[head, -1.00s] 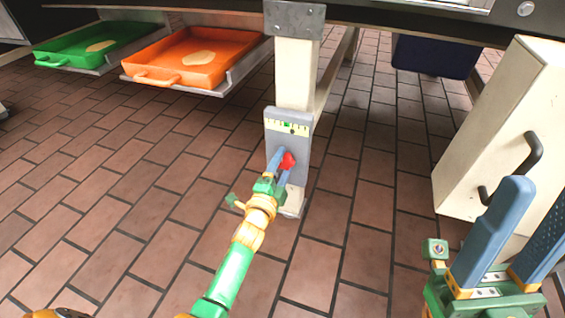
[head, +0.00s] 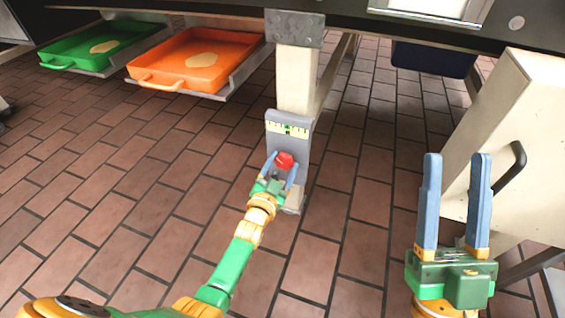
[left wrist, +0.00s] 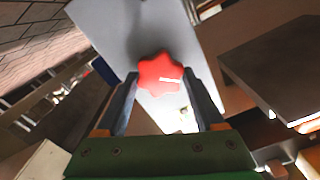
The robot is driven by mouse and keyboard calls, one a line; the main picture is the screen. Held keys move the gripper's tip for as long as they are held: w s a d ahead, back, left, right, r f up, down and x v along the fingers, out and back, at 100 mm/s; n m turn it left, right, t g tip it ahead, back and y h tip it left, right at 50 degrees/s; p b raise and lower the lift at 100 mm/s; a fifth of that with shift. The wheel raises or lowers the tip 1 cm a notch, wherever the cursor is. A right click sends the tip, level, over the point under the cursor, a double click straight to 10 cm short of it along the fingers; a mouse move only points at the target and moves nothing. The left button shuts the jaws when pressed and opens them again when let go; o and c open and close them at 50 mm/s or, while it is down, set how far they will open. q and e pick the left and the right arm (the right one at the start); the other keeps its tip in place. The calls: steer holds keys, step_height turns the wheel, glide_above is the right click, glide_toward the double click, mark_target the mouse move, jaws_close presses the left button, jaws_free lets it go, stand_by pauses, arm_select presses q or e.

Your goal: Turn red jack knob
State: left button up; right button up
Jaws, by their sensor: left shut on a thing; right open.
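The red jack knob (head: 285,160) is on a grey plate (head: 300,145) low on the cream table leg. A yellow-green scale (head: 288,129) is above the knob. My left gripper (head: 282,163) is at the knob, with one finger on each side of it. In the left wrist view the lobed red knob (left wrist: 161,75) sits between the two fingertips (left wrist: 161,82), which are shut on it. My right gripper (head: 453,162) is open and empty, fingers pointing up, at the right near the cream cabinet.
The cream cabinet (head: 515,130) with a dark handle stands at the right. An orange tray (head: 150,72) and a green tray (head: 70,58) sit on low shelves at the back left. A dark bin (head: 433,58) is under the table. The brick floor around the leg is clear.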

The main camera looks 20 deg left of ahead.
mark_target(283, 162)
arm_select(q)
steer(key=shift+n, duration=0.9)
arm_select(e)
steer(key=shift+w+f+m+g+h, duration=0.3)
steer(key=shift+w+f+g+h, duration=0.55)
steer(key=shift+w+f, duration=0.45)
arm_select(q)
steer(key=o, duration=1.4)
steer(key=shift+c, duration=0.2)
steer(key=shift+p, duration=0.3)
steer(key=s+p, duration=0.1)
steer(key=s, duration=0.2)
steer(key=shift+a+r+p, duration=0.1)
steer(key=shift+p, duration=0.3)
steer(key=shift+s+p, duration=0.4)
steer(key=shift+s, duration=0.4)
steer(key=shift+s+p, duration=0.4)
steer(key=shift+s, duration=0.85)
arm_select(e)
step_height(283, 162, down, 22)
steer(key=d+m+g+h, duration=0.1)
steer(key=d+g+h, duration=0.2)
steer(key=g, duration=1)
steer(key=shift+m+h, duration=0.3)
steer(key=shift+h, duration=0.75)
arm_select(q)
steer(key=shift+a, duration=0.1)
